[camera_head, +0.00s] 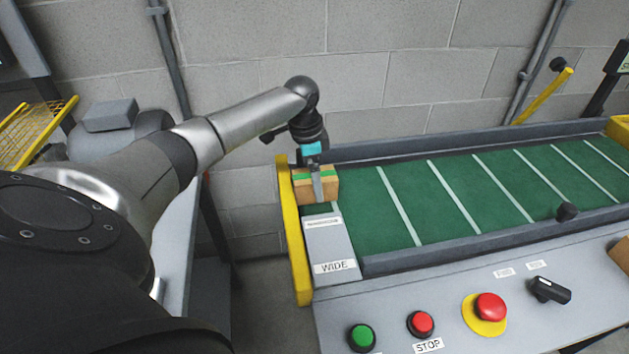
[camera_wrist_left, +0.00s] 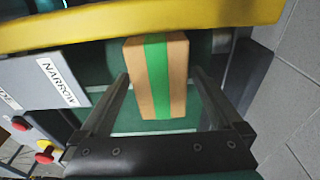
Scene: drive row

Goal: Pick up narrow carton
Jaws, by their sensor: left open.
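The narrow carton (camera_head: 328,188) is a small brown box with a green tape stripe. It sits at the left end of the green conveyor belt, just inside the yellow end bar. My left gripper (camera_head: 316,187) is over it, pointing down. In the left wrist view the carton (camera_wrist_left: 158,78) stands between the two open fingers of my left gripper (camera_wrist_left: 163,105), with a visible gap on each side. The fingers do not appear to press on it. Part of the carton is hidden by the gripper in the head view. My right gripper is not in view.
The yellow end bar (camera_head: 293,240) borders the belt (camera_head: 400,200) at the left. A grey plate labelled WIDE (camera_head: 327,243) lies in front of the carton. The front panel carries a green button (camera_head: 362,336), red buttons (camera_head: 490,307) and a black switch (camera_head: 551,290). A block wall stands behind.

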